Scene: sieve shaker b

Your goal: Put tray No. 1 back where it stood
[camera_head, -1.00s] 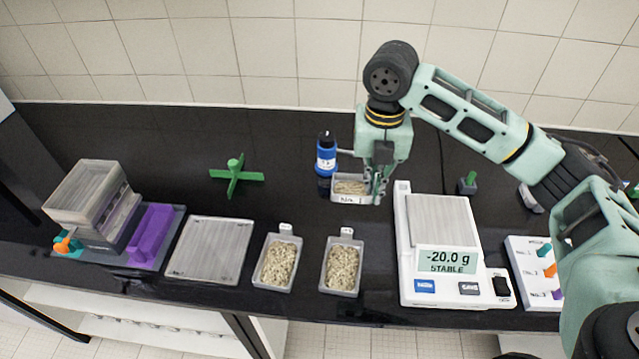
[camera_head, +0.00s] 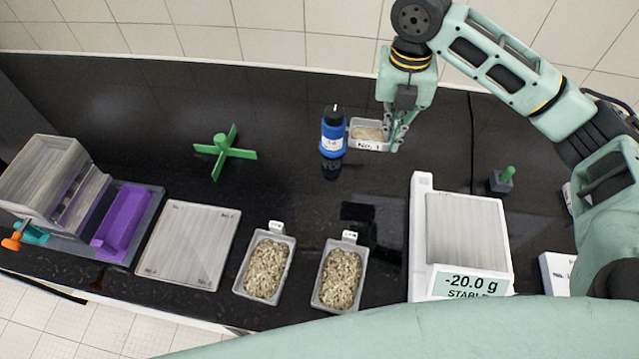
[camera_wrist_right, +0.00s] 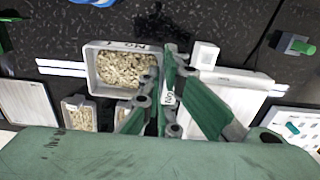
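Tray No. 1 (camera_head: 368,134) is a small grey tray with grainy material and a label reading No. 1. It is held above the black counter, just right of the blue bottle. My right gripper (camera_head: 392,140) is shut on its right end. The right wrist view also shows the tray (camera_wrist_right: 124,70) level, with its grains inside, and the gripper (camera_wrist_right: 168,98) at its tab. Two similar filled trays, one (camera_head: 265,267) and another (camera_head: 340,277), stand at the front. The square grey board (camera_head: 190,243) left of them is bare. My left gripper is not in view.
A blue bottle (camera_head: 338,134) and a green cross-shaped piece (camera_head: 224,152) stand behind. The scale (camera_head: 421,240) reads -20.0 g with an empty pan. A grey box stack (camera_head: 40,180) with a purple tray (camera_head: 122,222) is at the left. The middle counter is clear.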

